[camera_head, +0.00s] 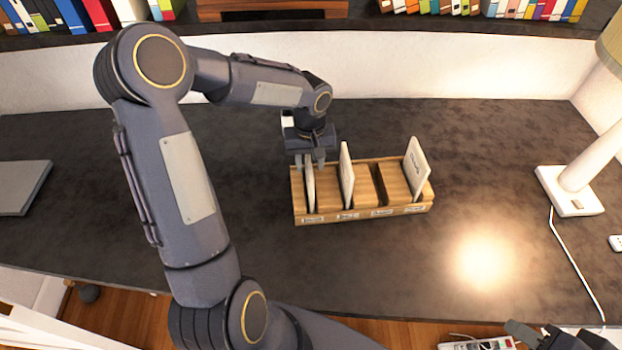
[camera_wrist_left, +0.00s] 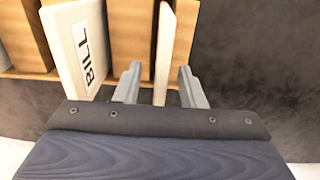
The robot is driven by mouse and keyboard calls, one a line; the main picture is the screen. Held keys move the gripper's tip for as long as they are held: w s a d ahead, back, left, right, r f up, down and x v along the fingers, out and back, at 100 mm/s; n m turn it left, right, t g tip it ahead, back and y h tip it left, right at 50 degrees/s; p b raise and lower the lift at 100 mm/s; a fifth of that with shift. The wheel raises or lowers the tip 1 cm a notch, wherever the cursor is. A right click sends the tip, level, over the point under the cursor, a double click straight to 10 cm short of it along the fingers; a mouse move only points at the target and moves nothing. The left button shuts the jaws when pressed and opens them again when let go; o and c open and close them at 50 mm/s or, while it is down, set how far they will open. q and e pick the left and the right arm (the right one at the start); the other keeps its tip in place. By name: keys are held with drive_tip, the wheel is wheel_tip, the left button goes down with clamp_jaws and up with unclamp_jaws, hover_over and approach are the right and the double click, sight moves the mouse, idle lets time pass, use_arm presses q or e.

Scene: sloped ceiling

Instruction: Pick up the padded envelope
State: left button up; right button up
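A wooden sorter (camera_head: 330,209) with several slots stands on the dark desk, holding three upright pale flat items. A thin pale item (camera_head: 310,188) is in its leftmost slot; it shows edge-on in the left wrist view (camera_wrist_left: 164,45). Which item is the padded envelope I cannot tell. My left gripper (camera_head: 309,161) is at the back of that slot, its fingers apart on either side of the thin item, also in the left wrist view (camera_wrist_left: 159,82). My right gripper (camera_head: 532,335) is only partly in view at the lower right edge.
A pale item (camera_head: 346,176) printed BILL in the left wrist view (camera_wrist_left: 77,45) leans nearby; another (camera_head: 416,168) is at the sorter's right end. A white lamp (camera_head: 572,190) stands right, a grey flat object (camera_head: 22,187) left. The desk between is clear.

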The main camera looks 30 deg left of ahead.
use_arm(q)
drive_tip(key=shift+f, duration=1.45)
clamp_jaws()
